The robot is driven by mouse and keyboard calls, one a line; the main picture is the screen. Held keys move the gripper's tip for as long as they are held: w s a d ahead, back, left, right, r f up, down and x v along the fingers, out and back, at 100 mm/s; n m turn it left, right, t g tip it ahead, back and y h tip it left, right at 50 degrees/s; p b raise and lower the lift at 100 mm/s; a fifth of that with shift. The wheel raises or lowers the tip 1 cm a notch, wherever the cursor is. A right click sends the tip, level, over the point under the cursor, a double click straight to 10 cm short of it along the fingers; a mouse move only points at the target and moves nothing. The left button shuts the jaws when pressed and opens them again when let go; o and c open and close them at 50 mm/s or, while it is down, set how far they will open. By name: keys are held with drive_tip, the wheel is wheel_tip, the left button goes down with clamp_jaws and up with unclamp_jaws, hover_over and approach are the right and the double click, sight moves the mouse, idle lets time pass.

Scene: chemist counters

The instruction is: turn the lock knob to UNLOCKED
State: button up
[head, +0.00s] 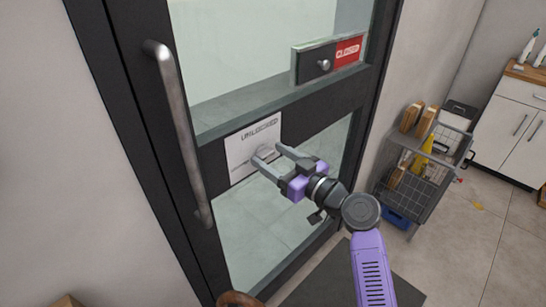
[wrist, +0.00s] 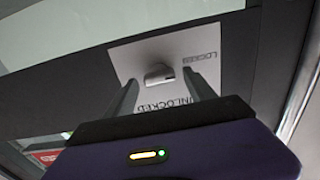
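The lock is a white plate (head: 238,151) on the dark door rail, with UNLOCKED printed along its top edge in the head view. In the wrist view, the plate (wrist: 205,43) also shows LOCKED at its right. A small silver lock knob (wrist: 160,73) stands out from the plate, its long side lying roughly crosswise; which word it points at is unclear. My gripper (head: 269,156) is at the plate, open. In the wrist view, its fingers (wrist: 159,84) are on either side of the knob, with gaps between. The fingers partly hide the knob in the head view.
A long metal door handle (head: 177,120) stands at the left of the door. Above the lock is a sliding sign reading CLOSED (head: 348,51), with a round knob (head: 324,64). A wire cart (head: 424,172) with boxes stands at the right, near white cabinets (head: 512,120).

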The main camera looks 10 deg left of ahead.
drive_tip(key=c, duration=1.2)
drive_tip(key=shift+m, duration=0.4)
drive_tip(key=m+b, duration=0.1)
drive_tip(key=m, duration=0.6)
drive_tip(key=shift+w+d+m, duration=0.1)
drive_tip(key=shift+m, duration=0.2)
drive_tip(key=m+p, duration=0.1)
drive_tip(key=m, duration=0.3)
drive_tip(key=shift+m, duration=0.3)
drive_tip(key=m+p, duration=0.2)
drive_tip(key=m, duration=0.2)
drive_tip(key=shift+f+m, duration=0.15)
drive_tip(key=shift+m, duration=0.25)
